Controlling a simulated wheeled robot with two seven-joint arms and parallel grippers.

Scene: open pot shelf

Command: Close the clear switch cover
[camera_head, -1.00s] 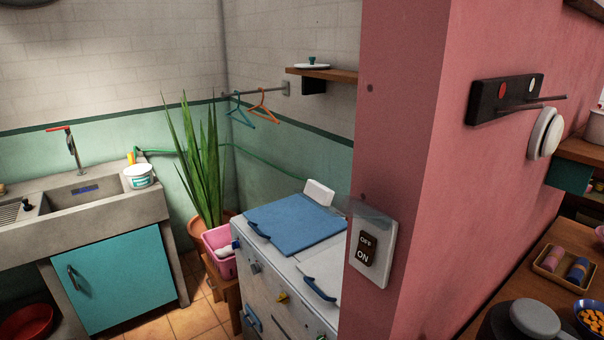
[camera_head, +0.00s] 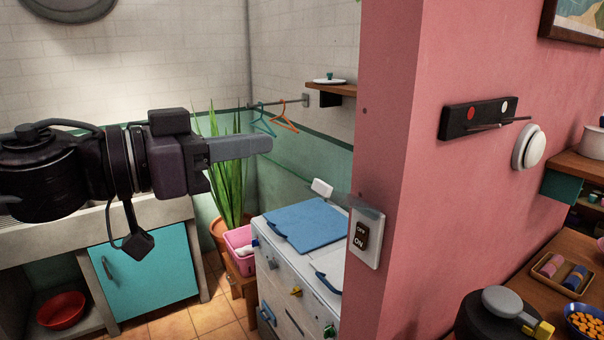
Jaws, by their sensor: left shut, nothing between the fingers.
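The light switch (camera_head: 361,237) has a pale plate and a dark rocker marked OFF and ON. It is on the narrow end face of the pink wall, right of centre. Its clear cover (camera_head: 370,213) is faint and stands out from the top of the plate, raised off the rocker, so it looks open. My left gripper (camera_head: 268,145) comes in from the left, shut and empty, with its fingers pointing right. In the picture it is above and left of the switch, clearly apart from it. My right gripper is not in view.
A stove with a blue lid (camera_head: 305,226) stands just left of the switch. A plant (camera_head: 228,175) is behind my left fingers. A dark rack (camera_head: 478,118) and a round white fitting (camera_head: 528,147) are on the pink wall. The space before the switch looks clear.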

